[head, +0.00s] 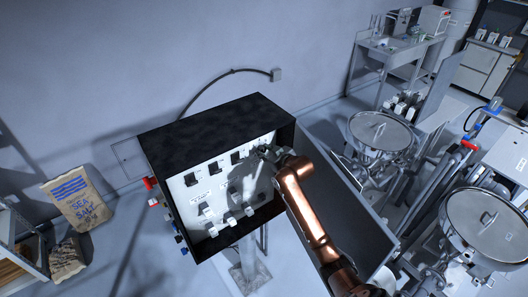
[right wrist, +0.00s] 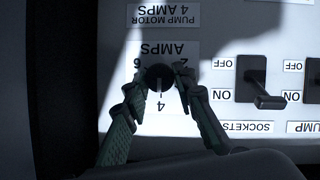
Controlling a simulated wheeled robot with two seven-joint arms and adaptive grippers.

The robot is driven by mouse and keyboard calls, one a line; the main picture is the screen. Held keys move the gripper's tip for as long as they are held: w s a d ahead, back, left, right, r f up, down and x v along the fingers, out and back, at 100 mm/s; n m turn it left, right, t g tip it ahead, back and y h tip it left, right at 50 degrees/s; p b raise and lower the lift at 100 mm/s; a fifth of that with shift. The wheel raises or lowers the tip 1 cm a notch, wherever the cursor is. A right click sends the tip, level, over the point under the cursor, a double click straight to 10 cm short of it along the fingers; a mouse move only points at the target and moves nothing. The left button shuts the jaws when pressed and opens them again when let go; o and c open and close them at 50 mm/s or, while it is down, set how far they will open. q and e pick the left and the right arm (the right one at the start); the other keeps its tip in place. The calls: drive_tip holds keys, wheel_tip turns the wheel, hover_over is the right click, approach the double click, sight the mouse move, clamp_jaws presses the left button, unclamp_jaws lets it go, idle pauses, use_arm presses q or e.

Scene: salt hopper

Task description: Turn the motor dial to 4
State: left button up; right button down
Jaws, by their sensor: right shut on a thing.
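The motor dial (right wrist: 160,75) is a small round black knob on the white panel, under an upside-down AMPS label with the marks 2, 4 and 6 around it. A pale line on the knob's lower side seems to point toward the 4. My right gripper (right wrist: 161,84) has a finger on each side of the dial and is shut on it. In the head view, my right gripper (head: 268,153) reaches the upper right part of the panel and hides the dial. My left gripper is in neither view.
The control box (head: 212,122) stands open on a post, its door (head: 340,190) swung out to the right beside my arm. A switch (right wrist: 252,80) sits right of the dial in the wrist view. A sea salt sack (head: 78,198) leans against the wall.

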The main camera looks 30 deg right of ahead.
drive_tip(key=shift+f, duration=0.25)
drive_tip(key=c, duration=1.9)
unclamp_jaws()
drive_tip(key=o, duration=0.3)
drive_tip(key=shift+r, duration=0.1)
drive_tip(key=shift+r, duration=0.1)
